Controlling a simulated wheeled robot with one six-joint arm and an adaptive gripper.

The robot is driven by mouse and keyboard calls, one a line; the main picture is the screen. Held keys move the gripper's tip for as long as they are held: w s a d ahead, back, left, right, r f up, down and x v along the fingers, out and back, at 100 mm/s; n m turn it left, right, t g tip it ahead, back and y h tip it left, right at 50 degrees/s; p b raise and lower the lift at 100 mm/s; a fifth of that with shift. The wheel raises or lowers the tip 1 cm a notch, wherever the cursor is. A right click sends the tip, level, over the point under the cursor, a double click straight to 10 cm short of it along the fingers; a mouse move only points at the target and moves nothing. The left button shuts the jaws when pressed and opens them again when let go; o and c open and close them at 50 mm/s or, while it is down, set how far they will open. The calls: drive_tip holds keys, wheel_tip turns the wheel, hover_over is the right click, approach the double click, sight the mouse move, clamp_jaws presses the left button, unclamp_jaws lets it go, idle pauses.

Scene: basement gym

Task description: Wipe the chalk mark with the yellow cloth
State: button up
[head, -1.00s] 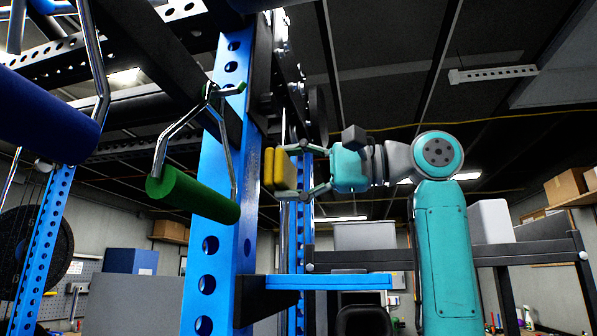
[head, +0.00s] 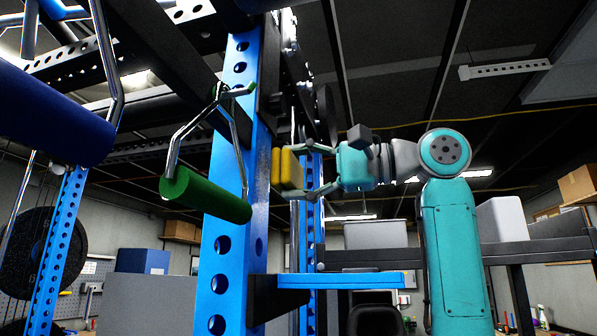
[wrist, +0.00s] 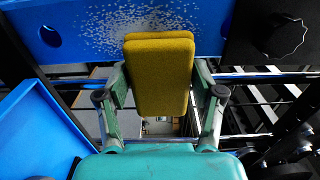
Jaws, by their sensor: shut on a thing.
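The yellow cloth (head: 286,168), a thick folded pad, is between the fingers of my gripper (head: 302,170), which is shut on it. In the wrist view the cloth (wrist: 160,75) stands out beyond the fingertips of my gripper (wrist: 161,98). The chalk mark (wrist: 140,22) is a patch of white speckles on a blue rack upright (wrist: 205,30). The cloth's far end overlaps the lower part of the mark in that view; I cannot tell whether it touches. In the head view the cloth is beside the right edge of the blue upright (head: 225,245), and the mark does not show.
A green roller handle (head: 207,195) juts from the upright on the left, with a dark blue roller (head: 50,115) nearer. A blue ledge (head: 340,280) lies below my gripper. Black bars and a dark knob (wrist: 285,37) are close by on the right in the wrist view.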

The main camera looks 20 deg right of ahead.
sight(269, 200)
drive_tip(key=shift+w+a, duration=0.4)
drive_tip(key=shift+a, duration=0.15)
idle(0.4)
drive_tip(key=shift+s+a, duration=0.55)
drive_tip(key=shift+s, duration=0.35)
drive_tip(key=shift+s+a, duration=0.55)
drive_tip(key=shift+s, duration=0.3)
drive_tip(key=shift+s+a, duration=1.25)
drive_tip(key=shift+s, duration=0.25)
drive_tip(key=shift+f, duration=1.15)
drive_tip(key=shift+w+d, duration=0.8)
drive_tip(key=shift+w, duration=0.3)
drive_tip(key=shift+w+d, duration=0.8)
drive_tip(key=shift+w, duration=0.3)
drive_tip(key=shift+w+d, duration=0.8)
drive_tip(key=shift+w, duration=0.3)
drive_tip(key=shift+s+f, duration=0.1)
drive_tip(key=shift+f, duration=1)
drive_tip(key=shift+s+a, duration=0.8)
drive_tip(key=shift+s, duration=0.3)
drive_tip(key=shift+s+a, duration=0.85)
drive_tip(key=shift+s, duration=0.2)
drive_tip(key=shift+s+a, duration=0.8)
drive_tip(key=shift+s, duration=0.3)
